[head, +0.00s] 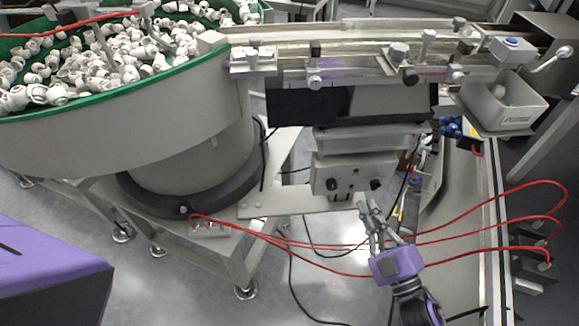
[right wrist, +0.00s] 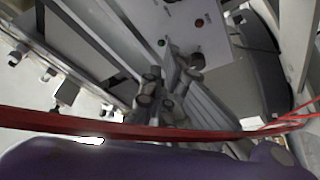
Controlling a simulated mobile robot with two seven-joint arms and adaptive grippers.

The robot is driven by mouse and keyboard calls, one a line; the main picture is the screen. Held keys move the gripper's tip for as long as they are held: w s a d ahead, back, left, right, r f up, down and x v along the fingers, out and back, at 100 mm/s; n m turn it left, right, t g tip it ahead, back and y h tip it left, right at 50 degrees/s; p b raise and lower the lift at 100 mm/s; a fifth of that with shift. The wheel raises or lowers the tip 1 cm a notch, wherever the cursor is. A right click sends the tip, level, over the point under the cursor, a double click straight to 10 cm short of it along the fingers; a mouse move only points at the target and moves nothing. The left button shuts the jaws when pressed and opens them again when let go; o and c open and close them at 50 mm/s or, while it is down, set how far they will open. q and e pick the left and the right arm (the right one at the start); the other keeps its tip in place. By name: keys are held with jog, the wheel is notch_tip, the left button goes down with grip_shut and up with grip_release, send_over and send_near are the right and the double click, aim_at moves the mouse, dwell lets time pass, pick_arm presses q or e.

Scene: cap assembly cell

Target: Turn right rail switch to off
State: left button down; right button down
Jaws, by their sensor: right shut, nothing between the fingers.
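A pale control box (head: 349,172) hangs under the rail in the head view. Its front has two black knobs, the left rail switch (head: 331,184) and the right rail switch (head: 376,184). My right gripper (head: 363,201) is shut and empty, its fingertips just below the box's front and a little left of the right switch. In the right wrist view the gripper (right wrist: 172,74) points at the box face (right wrist: 215,50), where a red and a green spot show. I cannot tell whether the fingertips touch the switch, nor its exact setting. My left gripper is out of view.
A large feeder bowl (head: 190,110) with a green rim holds many white caps at the left. Red cables (head: 450,233) loop around my right gripper and cross close in front of the wrist camera. A small bin (head: 505,105) hangs at the right end of the rail.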

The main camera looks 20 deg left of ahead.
aim_at(375, 184)
jog(key=x, duration=0.6)
jog(key=shift+p, duration=0.3)
jog(key=shift+w+d+f, duration=0.2)
jog(key=shift+d+f, duration=0.25)
jog(key=shift+f, duration=0.1)
jog(key=shift+w+d+f, duration=0.2)
jog(key=shift+d+f, duration=0.2)
jog(key=shift+f, duration=0.15)
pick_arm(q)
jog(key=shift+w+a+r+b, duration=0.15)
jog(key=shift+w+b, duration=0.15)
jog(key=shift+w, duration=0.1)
pick_arm(e)
jog(key=shift+w+d+f, duration=0.2)
jog(key=shift+d+f, duration=0.2)
jog(key=shift+d, duration=0.1)
